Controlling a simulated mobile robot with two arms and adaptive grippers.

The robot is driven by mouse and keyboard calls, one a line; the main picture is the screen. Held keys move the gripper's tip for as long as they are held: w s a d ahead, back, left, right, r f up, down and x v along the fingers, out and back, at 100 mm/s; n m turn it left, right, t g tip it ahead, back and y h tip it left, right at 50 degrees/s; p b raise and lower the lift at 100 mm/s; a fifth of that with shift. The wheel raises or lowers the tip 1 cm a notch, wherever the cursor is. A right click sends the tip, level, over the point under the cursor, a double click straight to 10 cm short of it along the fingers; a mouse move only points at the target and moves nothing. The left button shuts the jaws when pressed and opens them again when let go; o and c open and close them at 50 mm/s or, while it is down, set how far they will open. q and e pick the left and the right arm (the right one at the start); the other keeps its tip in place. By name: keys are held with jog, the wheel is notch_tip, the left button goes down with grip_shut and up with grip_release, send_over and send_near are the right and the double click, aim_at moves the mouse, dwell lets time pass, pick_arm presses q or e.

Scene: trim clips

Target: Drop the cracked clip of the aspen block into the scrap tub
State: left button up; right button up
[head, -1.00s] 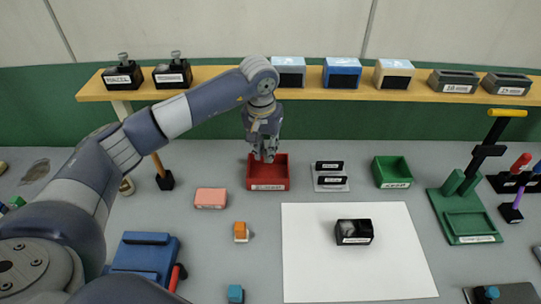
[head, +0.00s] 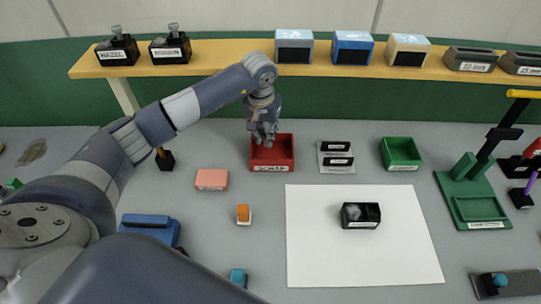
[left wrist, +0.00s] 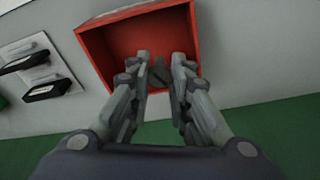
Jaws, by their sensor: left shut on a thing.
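A red open tub (head: 285,166) stands on the table below the shelf, with a white label on its front that looks like "SCRAP". My left gripper (head: 264,139) points down over the tub's back part. In the left wrist view the gripper (left wrist: 160,76) is shut on a small dark grey clip (left wrist: 160,70), with the red tub (left wrist: 100,50) around and below it. The fingers hide much of the clip, and I see no crack. A black block (head: 361,222) with a grey patch lies on a white sheet; its label is too small to read. My right gripper is not in view.
A plate with two black clips (head: 336,170) and a green tub (head: 401,166) stand right of the red tub. A green press (head: 475,226) stands at right. A shelf (head: 220,68) runs behind.

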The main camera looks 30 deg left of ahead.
pick_arm(q)
jog(key=shift+s+d+f, duration=0.1)
jog(key=shift+f, duration=0.3)
jog(key=o, duration=0.8)
jog(key=r, duration=0.4)
jog(key=s+r, duration=0.1)
jog(key=r, duration=0.7)
jog(key=shift+s+d, duration=0.1)
jog(key=shift+s, duration=0.3)
